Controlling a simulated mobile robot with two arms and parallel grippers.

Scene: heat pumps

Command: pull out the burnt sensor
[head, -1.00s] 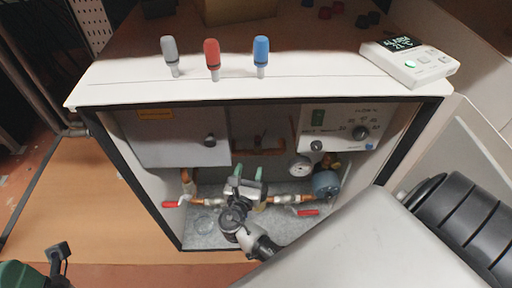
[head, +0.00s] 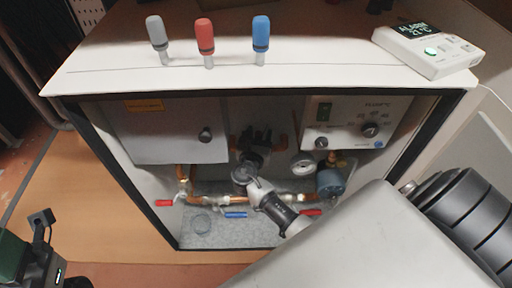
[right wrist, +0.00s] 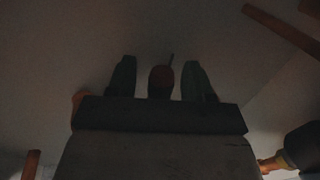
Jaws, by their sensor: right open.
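My right gripper (head: 257,138) reaches inside the open cabinet, in front of the copper pipe at the back. In the right wrist view its two green fingers (right wrist: 158,80) are apart, one on each side of a dark, rounded sensor (right wrist: 161,82) with a thin tip. The sensor looks blackened; gaps show beside it, so the fingers do not clasp it. In the head view the gripper hides it. A grey sensor (head: 157,35), a red sensor (head: 204,38) and a blue sensor (head: 261,36) stand upright on the cabinet top. My left gripper (head: 45,255) shows only partly at the lower left.
A controller (head: 428,52) reading ALARM lies at the top right. A grey box (head: 170,135), a control panel (head: 352,122), a gauge (head: 304,167), a blue pump (head: 330,183) and a blue-handled valve (head: 235,214) crowd the cabinet around my right arm.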

